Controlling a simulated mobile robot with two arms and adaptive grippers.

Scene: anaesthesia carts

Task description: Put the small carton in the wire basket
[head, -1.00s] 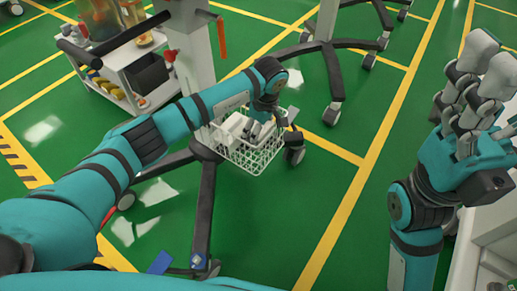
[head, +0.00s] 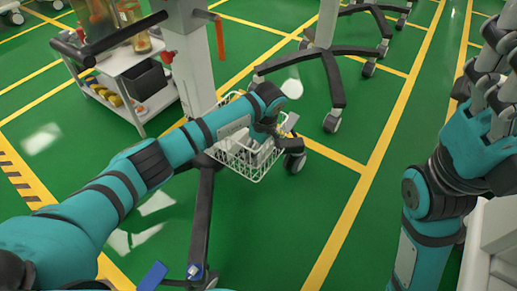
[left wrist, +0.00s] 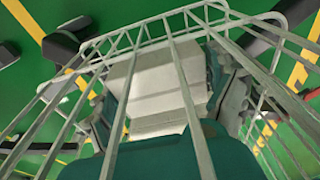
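The white wire basket (head: 262,167) hangs low on the stand's column in the head view, and its bars cross the left wrist view (left wrist: 190,98). My left gripper (head: 268,127) is down at the basket. In the left wrist view a plain pale box, seemingly the small carton (left wrist: 155,92), sits between the fingers of my left gripper (left wrist: 160,100), which appear to touch both its sides. Basket bars cross in front of it; whether it rests on the basket floor is hidden. My right gripper (head: 495,75) is raised at the right edge, partly cut off.
White items (head: 234,148) show in the basket beside my left gripper. The stand's dark wheeled legs (head: 203,215) spread below. A white cart (head: 135,85) with a dark bin is at the upper left. Another wheeled base (head: 325,75) stands behind.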

